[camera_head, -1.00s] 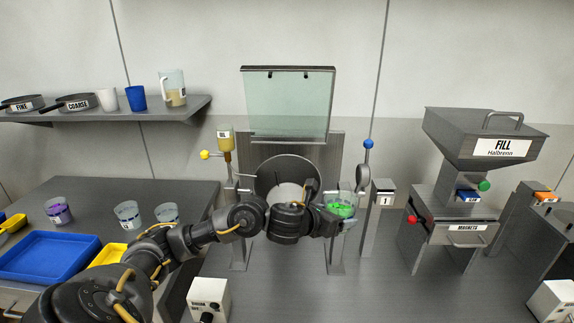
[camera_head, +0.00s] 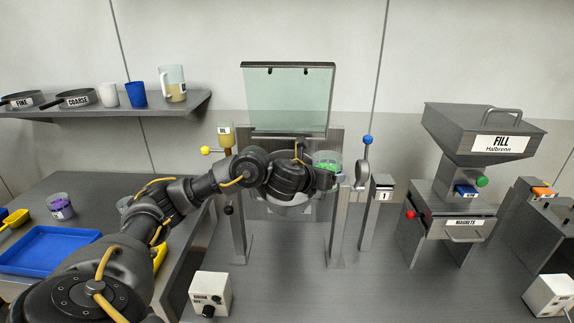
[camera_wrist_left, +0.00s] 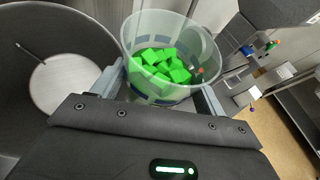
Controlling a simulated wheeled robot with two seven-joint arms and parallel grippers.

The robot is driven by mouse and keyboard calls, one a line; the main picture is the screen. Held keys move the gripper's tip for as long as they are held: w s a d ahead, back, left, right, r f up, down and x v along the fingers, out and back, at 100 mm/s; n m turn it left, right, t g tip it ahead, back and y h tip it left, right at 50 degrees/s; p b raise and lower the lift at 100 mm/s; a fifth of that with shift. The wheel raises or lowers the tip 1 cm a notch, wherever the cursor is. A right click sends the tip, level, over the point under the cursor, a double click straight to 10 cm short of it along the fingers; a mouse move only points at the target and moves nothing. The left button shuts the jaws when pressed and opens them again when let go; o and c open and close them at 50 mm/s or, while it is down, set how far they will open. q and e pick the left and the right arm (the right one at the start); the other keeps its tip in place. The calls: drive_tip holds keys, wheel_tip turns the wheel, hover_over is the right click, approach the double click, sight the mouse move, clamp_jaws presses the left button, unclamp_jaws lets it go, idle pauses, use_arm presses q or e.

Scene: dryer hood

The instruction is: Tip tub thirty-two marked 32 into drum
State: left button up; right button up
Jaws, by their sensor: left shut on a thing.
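My left gripper (camera_head: 322,180) is shut on a clear tub (camera_head: 328,160) holding green cubes. In the left wrist view the gripper (camera_wrist_left: 160,92) has a finger on each side of the tub (camera_wrist_left: 172,30), which is close to upright with the cubes (camera_wrist_left: 160,66) inside. Its number cannot be read. The drum (camera_wrist_left: 92,42) is a wide grey open cylinder just left of the tub in that view, with a pale bottom and no cubes visible in it. In the head view my left arm hides most of the drum (camera_head: 287,210). My right gripper is not in view.
A clear hood (camera_head: 288,98) stands raised behind the drum. A post with a blue knob (camera_head: 368,140) is close right of the tub. A FILL hopper (camera_head: 475,130) stands right. A purple-filled tub (camera_head: 61,207) sits on the left counter.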

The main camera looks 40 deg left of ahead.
use_arm(q)
drive_tip(key=shift+s+a+r+n+h, duration=0.1)
drive_tip(key=shift+a+r+n+h, duration=0.2)
drive_tip(key=shift+a+n, duration=0.2)
drive_tip(key=shift+a+f+n+b, duration=0.2)
drive_tip(key=shift+f+n+b, duration=0.1)
drive_tip(key=shift+b, duration=0.15)
drive_tip(key=shift+a+n+t+h+b, duration=0.3)
drive_tip(key=shift+h, duration=0.1)
drive_tip(key=shift+s+a+r+n+h, duration=0.1)
drive_tip(key=shift+a+r+n+h, duration=0.35)
drive_tip(key=shift+a+n, duration=0.2)
drive_tip(key=shift+s+a+f+n+h+b, duration=0.1)
drive_tip(key=shift+a+f+n+h+b, duration=0.2)
drive_tip(key=shift+b, duration=0.25)
drive_tip(key=shift+a+r+n+t, duration=0.3)
drive_tip(key=shift+n+t, duration=0.1)
drive_tip(key=shift+n, duration=0.15)
drive_tip(key=shift+h, duration=0.25)
